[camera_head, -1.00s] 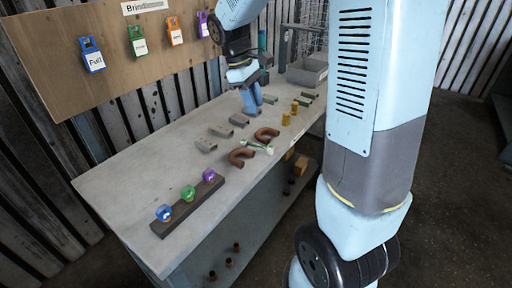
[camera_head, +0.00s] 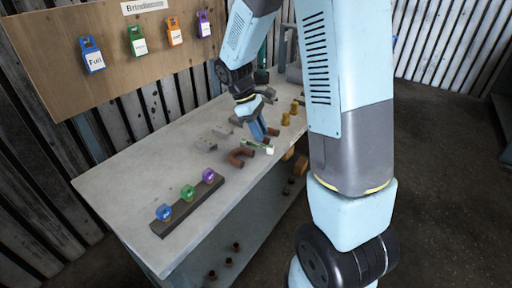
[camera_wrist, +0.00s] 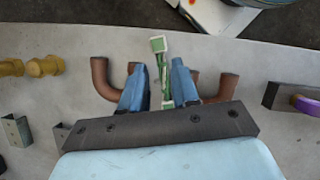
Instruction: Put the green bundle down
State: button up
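The green bundle (camera_head: 257,146) is a slim green piece with pale square ends. It lies on the grey workbench (camera_head: 128,182) near the front edge, between two brown bent pipes, and my gripper partly covers it. My gripper (camera_head: 266,137) points down over it. In the wrist view the green bundle (camera_wrist: 161,65) lies between the two blue fingers of my gripper (camera_wrist: 158,72). The fingers stand apart, with bench visible between them and the bundle.
One brown bent pipe (camera_head: 240,157) lies left of the bundle; another (camera_wrist: 215,88) is close to a finger. Brass pieces (camera_head: 286,118) and grey channel pieces (camera_head: 206,144) lie nearby. A dark rack (camera_head: 187,205) holds blue, green and purple knobs. The bench's left part is clear.

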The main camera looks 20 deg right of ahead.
aim_at(266, 146)
jog(key=shift+x, duration=2.6)
jog(key=shift+s+d, duration=0.1)
jog(key=shift+s, duration=0.05)
grip_shut()
